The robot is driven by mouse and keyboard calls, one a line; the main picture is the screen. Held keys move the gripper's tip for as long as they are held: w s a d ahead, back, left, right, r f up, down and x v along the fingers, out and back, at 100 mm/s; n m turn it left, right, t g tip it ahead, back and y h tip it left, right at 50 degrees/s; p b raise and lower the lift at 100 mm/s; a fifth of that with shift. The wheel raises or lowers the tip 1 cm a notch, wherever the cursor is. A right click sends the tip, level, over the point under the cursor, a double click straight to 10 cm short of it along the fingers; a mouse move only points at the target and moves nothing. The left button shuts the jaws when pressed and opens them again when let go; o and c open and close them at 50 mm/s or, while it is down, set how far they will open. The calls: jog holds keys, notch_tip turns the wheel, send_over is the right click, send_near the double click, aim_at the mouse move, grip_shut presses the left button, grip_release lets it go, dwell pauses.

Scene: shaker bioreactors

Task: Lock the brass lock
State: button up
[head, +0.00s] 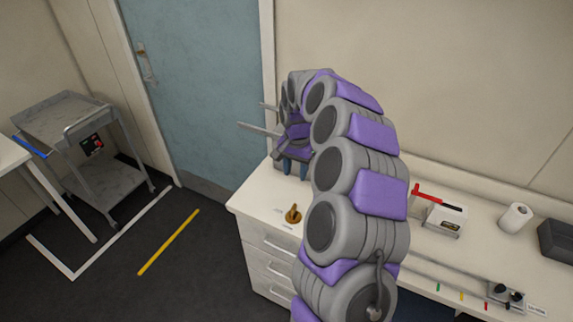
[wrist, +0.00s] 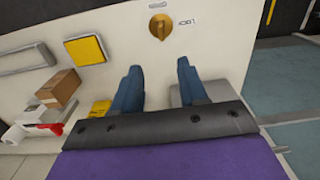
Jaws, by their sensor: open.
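The brass lock (head: 293,214) is a small round brass piece with an upright tab, on the white counter near its front left corner. In the wrist view the brass lock (wrist: 160,27) is at the top middle, with a small printed label (wrist: 187,22) to its right. My gripper (head: 295,168) is above the counter, behind the lock in the head view, apart from it. In the wrist view my gripper (wrist: 158,72) has two blue fingers spread wide with nothing between them. The lock lies beyond the fingertips.
The white counter (head: 258,196) has drawers below. To the right are a white device with a red lever (head: 446,217), a white roll (head: 516,217) and a dark box (head: 557,240). A grey cart (head: 72,122) stands left of the blue door (head: 205,90). The floor between is clear.

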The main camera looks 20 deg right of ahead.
aim_at(294, 206)
jog(key=f, duration=0.4)
jog(key=f+b, duration=0.1)
jog(key=f, duration=0.8)
jog(key=shift+w+d, duration=0.2)
jog(key=shift+d, duration=0.05)
jog(key=f, duration=0.2)
jog(key=a+f+b, duration=0.1)
jog(key=f, duration=0.1)
jog(key=shift+f, duration=0.25)
jog(key=shift+d+f, duration=0.15)
jog(key=shift+d, duration=0.2)
jog(key=shift+a, duration=0.15)
grip_shut()
